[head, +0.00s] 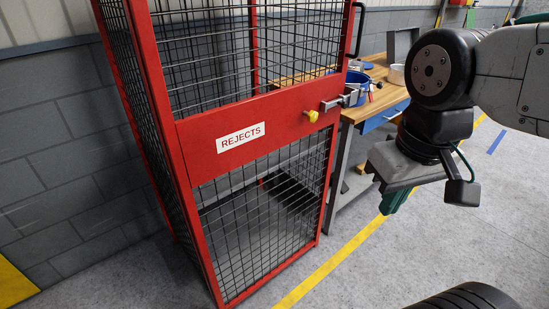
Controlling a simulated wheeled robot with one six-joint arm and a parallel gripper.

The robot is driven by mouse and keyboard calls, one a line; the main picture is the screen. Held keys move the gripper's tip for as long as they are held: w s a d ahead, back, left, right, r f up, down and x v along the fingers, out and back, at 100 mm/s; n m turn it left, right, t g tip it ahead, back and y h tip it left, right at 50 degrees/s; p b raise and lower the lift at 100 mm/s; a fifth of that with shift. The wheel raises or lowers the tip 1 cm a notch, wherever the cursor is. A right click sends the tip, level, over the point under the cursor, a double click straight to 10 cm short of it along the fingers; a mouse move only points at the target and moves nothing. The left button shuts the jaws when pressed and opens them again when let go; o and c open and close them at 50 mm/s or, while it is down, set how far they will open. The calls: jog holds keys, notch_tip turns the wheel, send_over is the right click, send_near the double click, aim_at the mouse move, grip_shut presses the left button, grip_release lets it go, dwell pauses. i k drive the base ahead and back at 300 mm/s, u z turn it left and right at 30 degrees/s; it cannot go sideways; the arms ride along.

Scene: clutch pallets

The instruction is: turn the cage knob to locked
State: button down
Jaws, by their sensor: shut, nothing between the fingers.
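A red-framed wire mesh cage (193,145) stands left of centre, with a white label reading REJECTS on its red cross panel. The yellow cage knob (312,116) sits at the right end of that panel. Beside it, a grey metal latch (338,102) reaches to the right edge of the cage. The knob's exact angle is too small to tell. My gripper (388,207) is to the right of and lower than the knob in the picture, apart from the cage. It is shut and empty, and its teal fingers are partly hidden by its grey body.
A wooden workbench (388,96) with a blue drawer (384,115) stands behind the cage on the right. A blue tub (357,84) and a white container (397,74) are on it. A yellow line (335,262) crosses the open grey floor. A block wall is at left.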

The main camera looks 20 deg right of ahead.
aim_at(312, 116)
jog(key=u, duration=1.75)
jog(key=k, duration=0.9)
jog(key=z, duration=1.5)
jog(key=i, duration=0.5)
jog(key=z, duration=0.05)
